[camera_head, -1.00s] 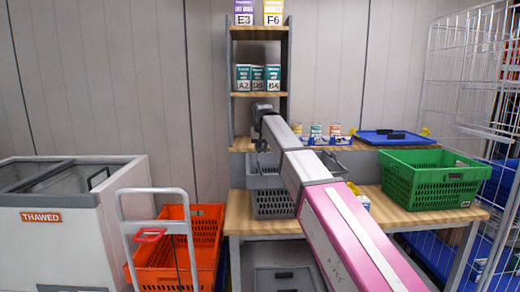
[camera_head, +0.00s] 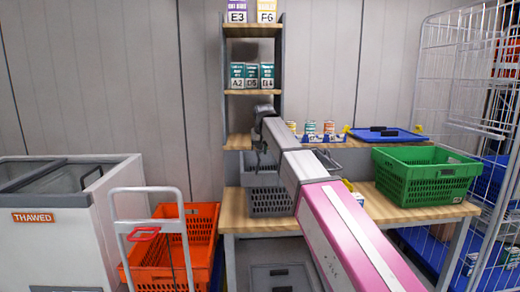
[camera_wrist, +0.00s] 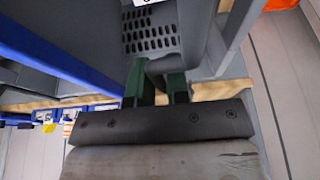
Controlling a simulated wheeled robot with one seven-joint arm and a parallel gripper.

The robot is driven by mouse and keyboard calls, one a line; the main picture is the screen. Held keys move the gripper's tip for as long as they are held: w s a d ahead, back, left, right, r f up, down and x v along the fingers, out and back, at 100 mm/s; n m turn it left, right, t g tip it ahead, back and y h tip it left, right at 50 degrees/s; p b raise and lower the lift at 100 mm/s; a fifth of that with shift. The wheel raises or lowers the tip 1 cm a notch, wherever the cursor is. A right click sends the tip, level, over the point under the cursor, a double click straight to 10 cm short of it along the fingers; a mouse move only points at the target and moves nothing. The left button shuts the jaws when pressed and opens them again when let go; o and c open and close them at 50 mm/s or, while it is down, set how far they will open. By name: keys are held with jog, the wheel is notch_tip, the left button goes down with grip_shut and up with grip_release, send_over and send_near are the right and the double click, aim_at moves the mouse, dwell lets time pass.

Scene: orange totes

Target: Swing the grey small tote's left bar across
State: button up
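The grey small tote (camera_head: 272,202) stands on the wooden bench, partly hidden behind my arm; its slotted wall (camera_wrist: 152,36) shows in the wrist view. My gripper (camera_head: 262,148) is above the tote's left part, pointing down. In the wrist view my gripper's two dark green fingers (camera_wrist: 160,84) stand apart. A grey bar (camera_wrist: 164,66) of the tote bends into the space between them. I cannot tell whether the fingers press on it. The tote's left bar is too small to make out in the head view.
A green basket (camera_head: 424,178) stands on the bench to the right. Small cans (camera_head: 318,129) and a blue lid (camera_head: 385,135) are on the raised shelf behind. Shelf posts rise behind the gripper. An orange basket (camera_head: 170,250) and a white chest freezer (camera_head: 100,225) are at the left.

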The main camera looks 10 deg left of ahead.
jog(key=shift+d+f, duration=0.15)
jog(key=shift+f, duration=0.15)
jog(key=shift+w+d+f, duration=0.1)
jog(key=shift+d+f, duration=0.45)
jog(key=shift+f, duration=0.2)
jog(key=o, duration=1)
notch_tip(320, 180, up, 10)
dwell(0.6)
dwell(0.8)
